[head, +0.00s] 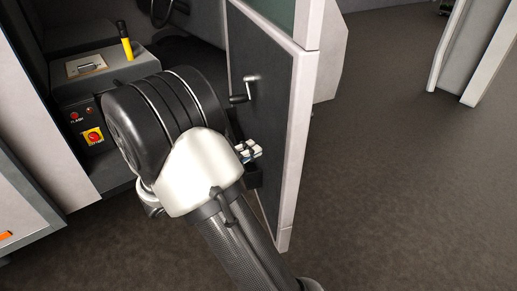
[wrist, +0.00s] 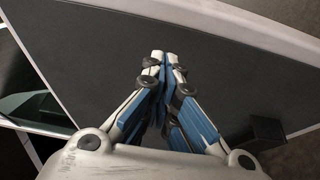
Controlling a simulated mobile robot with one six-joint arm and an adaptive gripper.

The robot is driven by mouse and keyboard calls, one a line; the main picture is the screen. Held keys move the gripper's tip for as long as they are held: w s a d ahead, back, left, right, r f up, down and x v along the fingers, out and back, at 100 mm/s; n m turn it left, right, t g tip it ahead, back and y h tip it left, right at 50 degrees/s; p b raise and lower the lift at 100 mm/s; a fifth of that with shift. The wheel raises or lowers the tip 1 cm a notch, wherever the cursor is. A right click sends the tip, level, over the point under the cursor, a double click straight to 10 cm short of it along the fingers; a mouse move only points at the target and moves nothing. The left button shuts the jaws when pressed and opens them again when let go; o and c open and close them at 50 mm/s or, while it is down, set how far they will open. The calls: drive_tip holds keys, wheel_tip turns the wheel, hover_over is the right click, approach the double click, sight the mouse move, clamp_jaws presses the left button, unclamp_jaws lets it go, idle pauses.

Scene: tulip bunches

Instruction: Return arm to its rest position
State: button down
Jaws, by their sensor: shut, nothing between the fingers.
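My gripper (wrist: 163,56) is shut and empty in the wrist view, its blue and white fingers together in front of a dark panel. In the head view, my gripper (head: 249,151) shows only in part beyond my white and black arm joint, close to the inner face of an open door (head: 262,110). Whether the fingertips touch the door cannot be told. The same door panel (wrist: 90,60) fills much of the wrist view. My arm is bent and extended toward the door, and its joint hides part of the gripper.
A black handle (head: 243,93) sticks out from the door near my gripper. A black box (wrist: 265,132) sits low on the door. Dark floor (head: 410,170) is clear at right.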

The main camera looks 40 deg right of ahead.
drive_tip(key=s+a+p, duration=0.1)
drive_tip(key=s+a, duration=0.2)
drive_tip(key=a, duration=0.5)
drive_tip(key=shift+s+p, duration=0.2)
drive_tip(key=shift+p, duration=0.15)
drive_tip(key=shift+s+r, duration=0.1)
drive_tip(key=shift+r, duration=0.05)
drive_tip(key=s+r+m+g+y, duration=0.1)
drive_tip(key=s+r+g+y, duration=0.1)
drive_tip(key=s+y, duration=0.85)
drive_tip(key=s+a+r+t+y, duration=0.1)
drive_tip(key=s+a+t+y, duration=0.1)
drive_tip(key=a, duration=0.4)
drive_tip(key=s+a+r+n+t+y, duration=0.1)
drive_tip(key=s+a+r+t+y, duration=0.1)
drive_tip(key=a+t+y, duration=0.3)
drive_tip(key=shift+s+a+r+n+t, duration=0.3)
drive_tip(key=shift+a+t, duration=0.1)
drive_tip(key=shift+a, duration=0.45)
drive_tip(key=shift+y, duration=0.25)
idle(0.5)
